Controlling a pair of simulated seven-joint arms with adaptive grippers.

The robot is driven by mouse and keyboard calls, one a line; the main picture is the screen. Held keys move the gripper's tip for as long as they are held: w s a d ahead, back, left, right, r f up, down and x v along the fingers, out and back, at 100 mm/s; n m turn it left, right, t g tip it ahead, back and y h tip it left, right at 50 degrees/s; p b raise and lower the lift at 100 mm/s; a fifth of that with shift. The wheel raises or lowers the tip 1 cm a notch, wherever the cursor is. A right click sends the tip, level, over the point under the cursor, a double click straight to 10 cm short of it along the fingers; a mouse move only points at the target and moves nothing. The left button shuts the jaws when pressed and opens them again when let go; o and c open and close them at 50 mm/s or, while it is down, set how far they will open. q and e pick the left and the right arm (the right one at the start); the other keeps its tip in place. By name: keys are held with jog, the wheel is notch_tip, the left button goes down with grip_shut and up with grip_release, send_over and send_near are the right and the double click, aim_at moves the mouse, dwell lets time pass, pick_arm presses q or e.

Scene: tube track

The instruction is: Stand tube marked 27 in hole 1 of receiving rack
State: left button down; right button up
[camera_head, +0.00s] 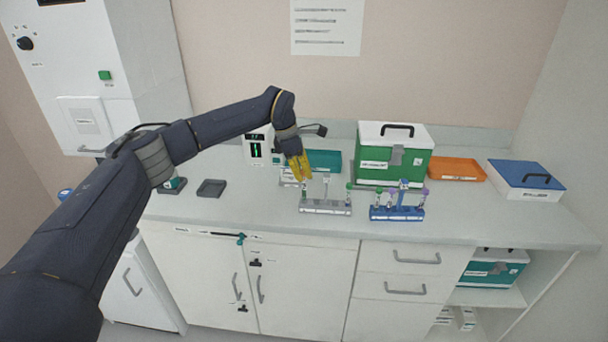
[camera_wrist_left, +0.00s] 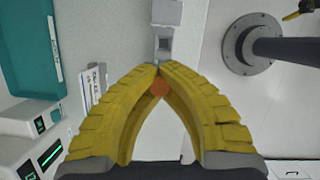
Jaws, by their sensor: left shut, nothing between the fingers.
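My left gripper (camera_head: 304,178) is over the left end of a grey rack (camera_head: 326,208) on the counter. In the left wrist view its yellow fingers (camera_wrist_left: 160,70) meet at the tips and are shut. A small round orange-brown thing (camera_wrist_left: 160,89) shows in the gap behind the tips; I cannot tell what it is. The grey rack holds a few tubes, one with a green top (camera_head: 349,188). A blue rack (camera_head: 397,213) to its right holds several tubes with coloured tops. No number 27 or hole number is legible. A yellow tip (camera_wrist_left: 300,10), perhaps my right gripper, shows in the wrist view corner.
A green box with a white lid (camera_head: 395,160) stands behind the racks. An orange tray (camera_head: 457,169) and a blue-lidded box (camera_head: 526,180) are to the right. A teal tray (camera_head: 325,161) and a white device (camera_head: 258,148) are behind the gripper. The front counter strip is clear.

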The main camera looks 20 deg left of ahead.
pick_arm(q)
jog(key=shift+f, duration=1.25)
dwell(0.7)
jog(key=c, duration=1.5)
grip_release()
jog(key=v, duration=1.2)
